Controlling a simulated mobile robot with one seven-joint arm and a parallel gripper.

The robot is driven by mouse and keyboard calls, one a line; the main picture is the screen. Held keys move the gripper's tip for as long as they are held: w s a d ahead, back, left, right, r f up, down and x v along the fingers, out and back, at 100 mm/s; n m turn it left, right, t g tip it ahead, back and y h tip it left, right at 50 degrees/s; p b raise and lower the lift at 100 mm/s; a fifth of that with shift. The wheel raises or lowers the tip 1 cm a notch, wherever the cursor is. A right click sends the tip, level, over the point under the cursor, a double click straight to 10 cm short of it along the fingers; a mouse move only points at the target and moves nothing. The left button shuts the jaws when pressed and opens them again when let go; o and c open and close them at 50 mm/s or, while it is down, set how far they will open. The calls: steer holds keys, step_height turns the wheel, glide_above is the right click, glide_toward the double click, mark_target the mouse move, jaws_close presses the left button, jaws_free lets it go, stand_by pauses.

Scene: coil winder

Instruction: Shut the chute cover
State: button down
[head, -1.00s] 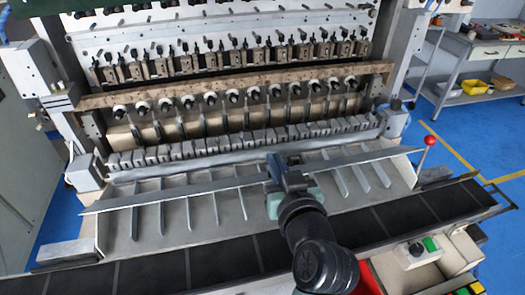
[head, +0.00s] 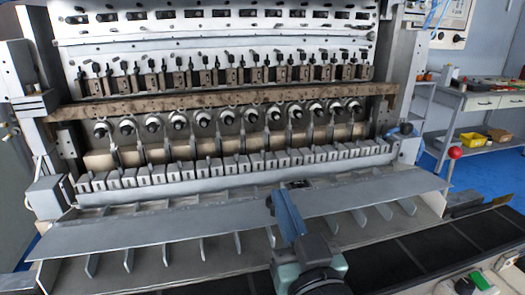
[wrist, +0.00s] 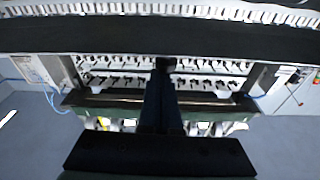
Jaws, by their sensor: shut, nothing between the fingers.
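The chute cover (head: 160,228) is a long flat grey plate across the front of the machine. In the head view it is tilted, with its broad face showing and its front edge raised above the chute's thin dividers (head: 240,243). My gripper (head: 281,192) is shut and empty. It overlaps the middle of the cover in the head view and hides part of it; I cannot tell whether it touches. In the wrist view the dark fingers (wrist: 161,85) point up the picture, towards a wide dark band that I cannot identify for certain.
A dark segmented belt (head: 440,240) runs along the front below the chute. A lever with a red knob (head: 455,153) stands at the right end. A row of spools (head: 230,118) sits behind. A control box with a green button (head: 484,283) is at lower right.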

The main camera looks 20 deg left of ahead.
steer(key=shift+f, duration=0.1)
stand_by(0.6)
step_height(320, 180, up, 4)
steer(key=p, duration=0.3)
steer(key=shift+w, duration=0.15)
steer(key=f+b+v, duration=0.1)
steer(key=b+v, duration=0.1)
steer(key=v, duration=0.8)
step_height(320, 180, up, 8)
steer(key=g+h+p, duration=0.3)
steer(key=g+p, duration=0.2)
steer(key=p, duration=1.3)
steer(key=w+a+f, duration=0.2)
steer(key=w+a+f+p, duration=0.1)
steer(key=w+f, duration=0.1)
steer(key=w, duration=0.1)
steer(key=w+a+f+p, duration=0.1)
steer(key=w+a+f, duration=0.1)
steer(key=w+f, duration=0.1)
steer(key=shift+w+a, duration=0.1)
steer(key=shift+a, duration=0.25)
steer(key=shift+f, duration=0.5)
